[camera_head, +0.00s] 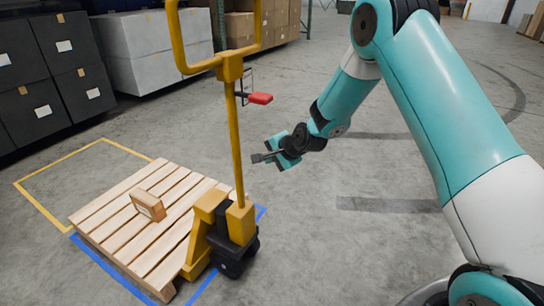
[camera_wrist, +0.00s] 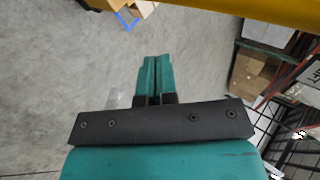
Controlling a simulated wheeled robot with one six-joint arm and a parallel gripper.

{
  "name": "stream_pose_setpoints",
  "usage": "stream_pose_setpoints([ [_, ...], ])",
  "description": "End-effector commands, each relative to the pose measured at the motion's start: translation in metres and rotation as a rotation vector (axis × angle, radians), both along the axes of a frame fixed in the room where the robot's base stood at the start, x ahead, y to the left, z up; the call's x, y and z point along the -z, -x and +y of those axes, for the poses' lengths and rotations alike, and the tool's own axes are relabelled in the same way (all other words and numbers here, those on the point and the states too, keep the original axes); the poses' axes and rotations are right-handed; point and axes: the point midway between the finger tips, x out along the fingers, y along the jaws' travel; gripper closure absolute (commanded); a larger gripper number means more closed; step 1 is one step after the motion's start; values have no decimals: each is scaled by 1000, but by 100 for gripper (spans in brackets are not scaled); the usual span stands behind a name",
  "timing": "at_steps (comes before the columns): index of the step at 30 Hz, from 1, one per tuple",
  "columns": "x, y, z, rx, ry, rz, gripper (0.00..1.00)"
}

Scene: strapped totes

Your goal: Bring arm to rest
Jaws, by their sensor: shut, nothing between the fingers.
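My gripper (camera_head: 272,158) hangs in free air at the end of my teal arm, right of the yellow pallet jack's handle post in the head view. Its fingers also show in the wrist view (camera_wrist: 155,72), side by side and closed together with nothing between them. My arm (camera_head: 440,100) comes from the lower right, bends at the top and reaches down to the left.
A yellow pallet jack (camera_head: 238,145) stands close left of my gripper, with a red lever. Dark bins (camera_head: 30,90) and shelves line the back. The floor (camera_head: 350,260) below is clear.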

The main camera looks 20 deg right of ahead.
Motion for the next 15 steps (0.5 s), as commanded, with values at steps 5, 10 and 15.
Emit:
stream_pose_setpoints([
  [5,-5,5,-2,-1,0,0,100],
  [10,-5,5,-1,-1,0,0,100],
  [15,-5,5,-1,-3,0,0,100],
])
